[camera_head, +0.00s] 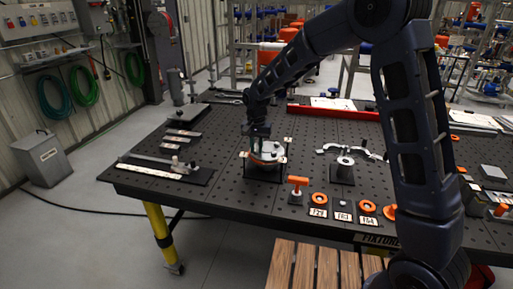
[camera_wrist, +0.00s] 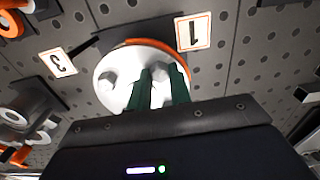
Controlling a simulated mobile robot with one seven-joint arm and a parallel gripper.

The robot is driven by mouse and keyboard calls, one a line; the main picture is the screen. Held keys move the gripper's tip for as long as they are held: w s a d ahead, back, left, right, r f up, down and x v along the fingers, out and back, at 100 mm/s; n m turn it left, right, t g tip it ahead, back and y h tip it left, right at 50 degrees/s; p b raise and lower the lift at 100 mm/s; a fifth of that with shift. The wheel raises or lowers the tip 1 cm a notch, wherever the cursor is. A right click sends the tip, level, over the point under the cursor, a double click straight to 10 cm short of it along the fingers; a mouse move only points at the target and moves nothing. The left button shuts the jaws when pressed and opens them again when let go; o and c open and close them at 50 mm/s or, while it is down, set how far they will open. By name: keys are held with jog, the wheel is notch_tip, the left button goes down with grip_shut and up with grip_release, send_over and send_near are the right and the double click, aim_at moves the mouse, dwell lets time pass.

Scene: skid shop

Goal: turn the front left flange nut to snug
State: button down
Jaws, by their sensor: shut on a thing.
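A round flange (camera_head: 268,153) with a pale top and an orange edge sits in a dark stand on the black table. In the wrist view the flange (camera_wrist: 124,62) fills the upper middle, between label plates marked 1 (camera_wrist: 193,31) and 3 (camera_wrist: 59,62). One grey flange nut (camera_wrist: 108,78) stands free at its left. My gripper (camera_head: 261,136) points down over the flange. Its dark green fingers (camera_wrist: 160,74) are shut on another flange nut (camera_wrist: 159,73), mostly hidden between them. I cannot tell from these views which corner that nut is at.
A silver clamp fixture (camera_head: 345,160) stands right of the flange. Flat bars (camera_head: 165,168) lie at left, and a red beam (camera_head: 325,113) lies behind. Bare table shows around the stand.

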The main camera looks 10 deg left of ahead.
aim_at(257, 150)
jog(key=shift+a+r, duration=0.1)
jog(key=c, duration=1.3)
grip_release()
notch_tip(257, 150, up, 11)
jog(key=shift+f, duration=0.15)
